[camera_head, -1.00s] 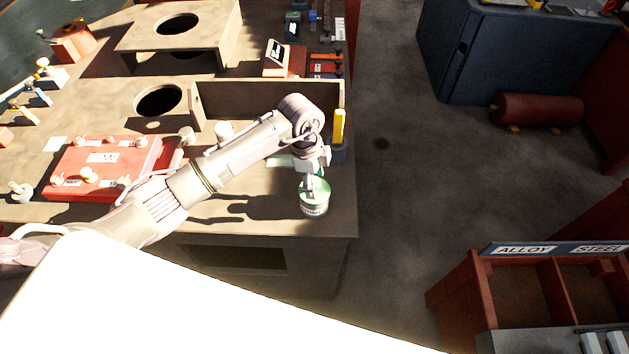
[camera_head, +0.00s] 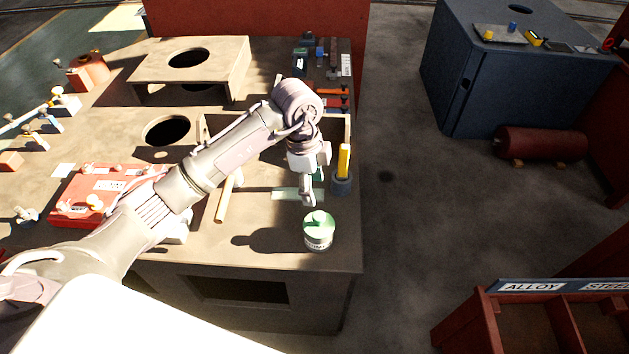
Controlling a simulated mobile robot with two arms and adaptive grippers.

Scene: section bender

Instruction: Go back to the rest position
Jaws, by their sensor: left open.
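My left gripper (camera_head: 308,199) is at the end of my left arm, which reaches in from the lower left over the workbench (camera_head: 215,245). The gripper points down and is open and empty. It hangs above and just behind a small round tin with a green lid and a knob (camera_head: 319,235), apart from it. The tin stands upright near the bench's front right corner. My right gripper is not in view.
A grey cup with a yellow stick (camera_head: 342,184) stands close to the gripper's right. A red box (camera_head: 80,200) and a pale wooden handle (camera_head: 225,200) lie near my arm. Open floor (camera_head: 400,220) is to the right, with a blue cabinet (camera_head: 500,75) and a bin labelled ALLOY STEEL (camera_head: 500,320).

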